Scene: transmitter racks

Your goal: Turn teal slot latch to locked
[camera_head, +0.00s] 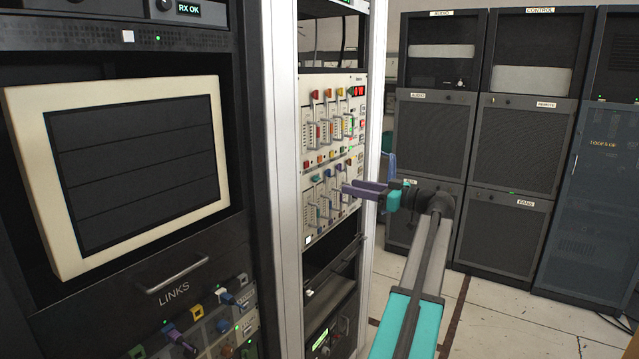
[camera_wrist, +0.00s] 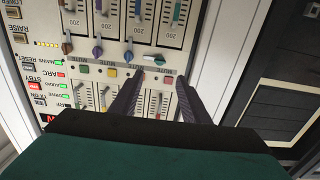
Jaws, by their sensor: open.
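My gripper (camera_head: 350,188) is in front of the right side of this panel's lower row. In the wrist view its two dark fingers (camera_wrist: 160,78) are apart with nothing held between them.
A LINKS drawer (camera_head: 185,275) and a panel with coloured plugs (camera_head: 200,330) are at lower left, below a cream-framed screen (camera_head: 140,165). Dark cabinets (camera_head: 520,140) line the back.

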